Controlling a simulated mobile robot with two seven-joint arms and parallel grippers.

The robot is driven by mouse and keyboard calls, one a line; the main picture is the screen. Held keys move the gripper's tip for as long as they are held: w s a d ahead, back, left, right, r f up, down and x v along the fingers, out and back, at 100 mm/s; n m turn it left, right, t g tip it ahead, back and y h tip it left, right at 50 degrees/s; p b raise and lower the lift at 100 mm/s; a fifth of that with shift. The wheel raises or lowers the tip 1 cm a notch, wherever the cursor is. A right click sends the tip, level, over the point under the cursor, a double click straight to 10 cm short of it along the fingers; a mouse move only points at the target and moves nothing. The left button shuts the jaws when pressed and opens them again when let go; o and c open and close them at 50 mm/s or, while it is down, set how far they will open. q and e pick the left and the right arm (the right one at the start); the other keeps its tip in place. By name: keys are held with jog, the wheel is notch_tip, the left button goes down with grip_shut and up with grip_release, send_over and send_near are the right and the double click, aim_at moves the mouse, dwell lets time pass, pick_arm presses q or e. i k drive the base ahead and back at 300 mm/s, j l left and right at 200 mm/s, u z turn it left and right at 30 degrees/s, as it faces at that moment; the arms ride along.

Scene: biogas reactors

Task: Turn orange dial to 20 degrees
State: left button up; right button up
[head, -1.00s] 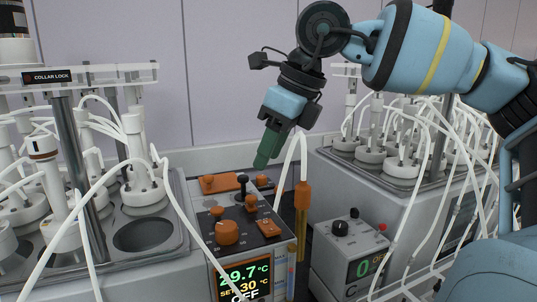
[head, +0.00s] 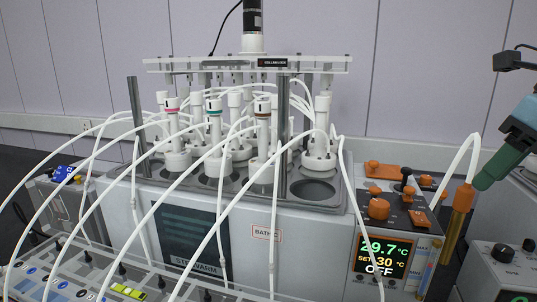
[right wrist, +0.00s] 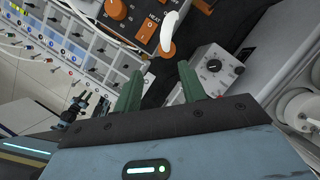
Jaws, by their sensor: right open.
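The orange dial (head: 378,209) is a round knob on the top of the bath controller (head: 402,222), right of centre in the head view. The controller's display (head: 381,256) reads 29.7 °C, SET 30 °C and OFF. In the right wrist view, an orange knob (right wrist: 118,10) shows near the top edge, beside a HEAT label. My right gripper (head: 484,182) has green fingers and is at the right edge of the head view, right of the dial and apart from it. The right wrist view shows its fingers (right wrist: 158,76) open with nothing between them. My left gripper is not in view.
An orange fitting with a white hose (head: 462,196) stands between the dial and my right gripper. A grey unit with a black knob (head: 502,253) is at right. Reactor vessels and white tubes fill the left.

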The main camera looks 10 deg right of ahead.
aim_at(378, 209)
jog(key=k, duration=1.15)
